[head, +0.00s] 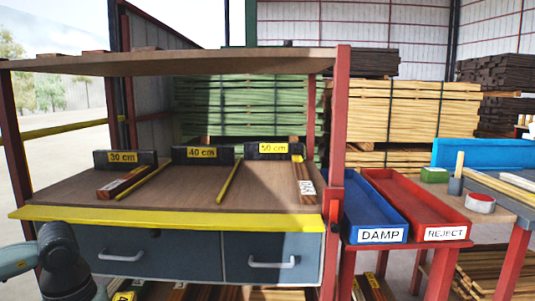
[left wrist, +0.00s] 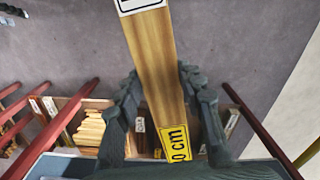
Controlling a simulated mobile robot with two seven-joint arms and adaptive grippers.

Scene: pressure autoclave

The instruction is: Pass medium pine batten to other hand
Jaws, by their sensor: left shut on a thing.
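A pale pine batten (left wrist: 152,60) runs lengthwise through my left gripper (left wrist: 160,85) in the left wrist view. It has a white label at the far end and a yellow label ending in "0 cm" near the palm; the first digit is hidden. The gripper's dark fingers are shut on it from both sides. In the head view part of my left arm shows at the lower left; its gripper and the batten are out of that view. My right gripper is in neither view.
A shelf (head: 180,193) has bays marked 30 cm, 40 cm and 50 cm. Battens lie in the 30 cm (head: 122,182) and 50 cm (head: 304,182) bays; the 40 cm bay looks bare. A blue DAMP tray (head: 382,236) and red REJECT tray (head: 446,234) stand to the right.

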